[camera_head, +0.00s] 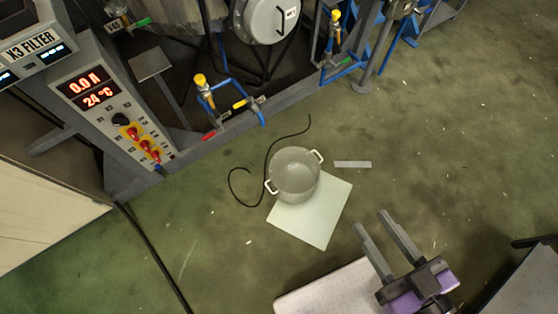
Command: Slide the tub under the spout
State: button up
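The tub is a grey, round, pot-like vessel (295,174) with two pale side handles. It stands upright on the floor, over the upper left part of a pale square sheet (318,222). Blue pipes with yellow-capped valves (236,98) run along the base of the machine, up and left of the tub. I cannot tell for sure which pipe end is the spout. My gripper (372,219) is open and empty, with two parallel grey fingers apart. It is right of and below the tub, not touching it.
A control panel (112,110) with red displays stands at the left. A thin black cable (266,160) lies on the floor beside the tub. A small pale strip (352,164) lies right of the tub. The green floor at right is mostly clear.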

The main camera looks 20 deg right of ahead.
aim_at(294, 172)
jog(key=k+l+z, duration=0.15)
jog(key=k, duration=0.25)
jog(key=i+j, duration=1.55)
jog(key=i+l, duration=0.05)
